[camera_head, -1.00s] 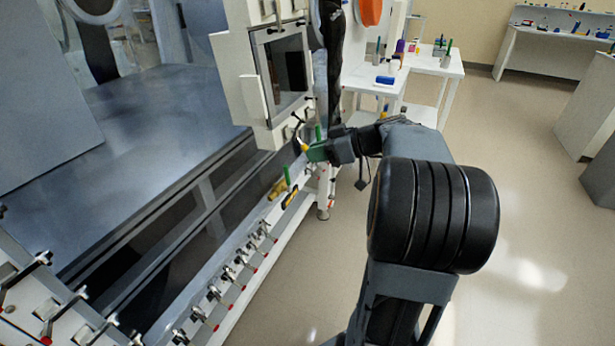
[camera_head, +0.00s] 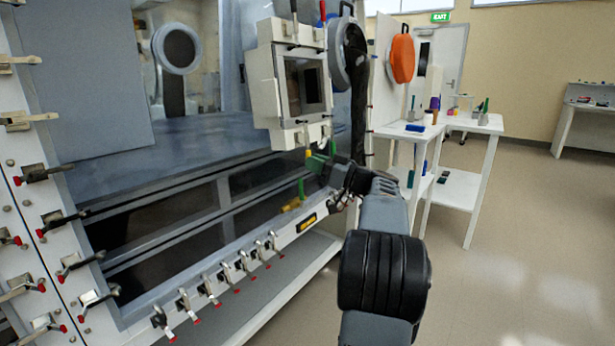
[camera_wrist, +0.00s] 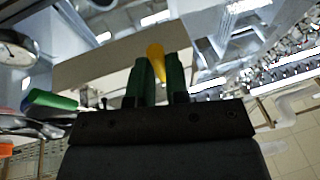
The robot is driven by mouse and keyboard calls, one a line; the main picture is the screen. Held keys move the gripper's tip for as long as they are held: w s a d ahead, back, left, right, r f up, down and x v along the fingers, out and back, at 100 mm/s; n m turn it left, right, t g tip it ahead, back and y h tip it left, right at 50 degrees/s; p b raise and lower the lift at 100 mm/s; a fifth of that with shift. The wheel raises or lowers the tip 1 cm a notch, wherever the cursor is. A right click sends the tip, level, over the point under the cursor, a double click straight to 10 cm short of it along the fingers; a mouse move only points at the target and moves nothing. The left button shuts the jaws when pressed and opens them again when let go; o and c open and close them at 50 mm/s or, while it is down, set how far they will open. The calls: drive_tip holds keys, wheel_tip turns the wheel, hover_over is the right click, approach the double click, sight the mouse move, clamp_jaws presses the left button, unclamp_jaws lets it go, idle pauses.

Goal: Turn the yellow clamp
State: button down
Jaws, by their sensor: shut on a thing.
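The yellow clamp (camera_wrist: 155,54) shows in the wrist view as a yellow handle between my gripper's two green fingers. My gripper (camera_wrist: 157,75) is shut on it. In the head view my gripper (camera_head: 316,160) reaches in from the right, just below the white box-shaped chamber with a window. Only a small yellow bit of the clamp (camera_head: 308,153) shows there at the fingertips. The fingers and arm hide the rest of the clamp, so its angle cannot be told.
The white chamber (camera_head: 263,84) is directly above my gripper. A green upright handle (camera_head: 301,188) and a yellow piece (camera_head: 291,205) are just below it. Several red-tipped toggle clamps (camera_head: 209,290) line the lower frame. A white table (camera_head: 405,131) stands to the right; floor beyond is open.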

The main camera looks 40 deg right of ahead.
drive_tip(key=shift+t, duration=0.3)
drive_tip(key=c, duration=1.1)
unclamp_jaws()
drive_tip(key=p+v, duration=0.2)
drive_tip(key=v, duration=1.1)
drive_tip(key=shift+s+d, duration=0.15)
drive_tip(key=shift+s, duration=0.2)
